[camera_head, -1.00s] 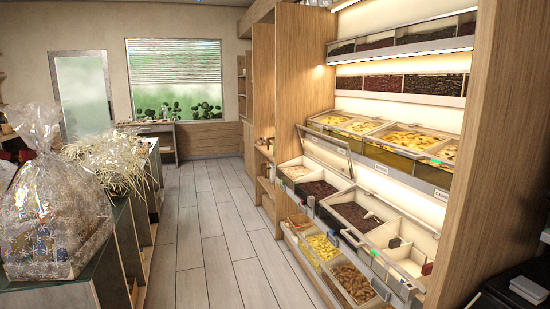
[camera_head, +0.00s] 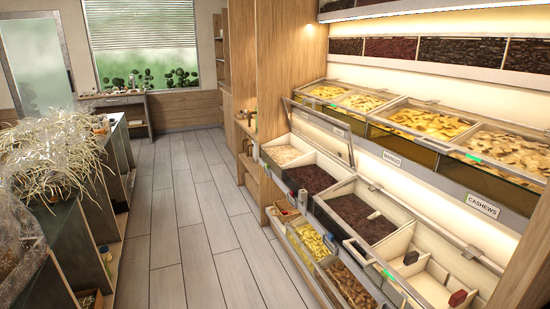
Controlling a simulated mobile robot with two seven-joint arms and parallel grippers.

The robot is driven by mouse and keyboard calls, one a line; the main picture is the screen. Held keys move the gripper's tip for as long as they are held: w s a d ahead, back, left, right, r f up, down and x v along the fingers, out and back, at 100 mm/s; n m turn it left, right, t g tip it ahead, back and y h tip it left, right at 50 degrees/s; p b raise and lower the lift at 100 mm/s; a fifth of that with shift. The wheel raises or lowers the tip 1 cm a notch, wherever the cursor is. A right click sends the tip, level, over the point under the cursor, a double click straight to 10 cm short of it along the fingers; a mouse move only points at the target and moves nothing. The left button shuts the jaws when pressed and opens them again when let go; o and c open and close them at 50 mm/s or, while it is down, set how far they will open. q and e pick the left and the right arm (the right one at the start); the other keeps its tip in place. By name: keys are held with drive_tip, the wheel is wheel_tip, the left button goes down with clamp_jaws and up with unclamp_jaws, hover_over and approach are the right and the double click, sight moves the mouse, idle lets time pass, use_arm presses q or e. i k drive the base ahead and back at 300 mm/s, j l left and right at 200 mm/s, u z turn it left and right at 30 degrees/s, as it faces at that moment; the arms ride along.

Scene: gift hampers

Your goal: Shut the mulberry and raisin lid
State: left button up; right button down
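A clear framed lid (camera_head: 318,119) stands raised over the middle row of bins. Under it are a bin of pale contents (camera_head: 285,154) and a bin of dark dried fruit (camera_head: 311,178). Nearer, another dark-filled bin (camera_head: 362,216) lies open, with a mostly empty divided bin (camera_head: 428,262) beside it. I cannot read a mulberry or raisin label, so I cannot tell for sure which lid bears that name. Neither of my grippers is in view.
The upper row holds yellow dried fruit (camera_head: 430,122) behind labels reading mango (camera_head: 394,158) and cashews (camera_head: 482,205). Lower bins (camera_head: 312,240) jut into the aisle. A counter with straw (camera_head: 55,155) and wrapped hampers lines the left. The plank floor (camera_head: 190,220) between is clear.

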sight(341, 124)
drive_tip(key=i, duration=1.5)
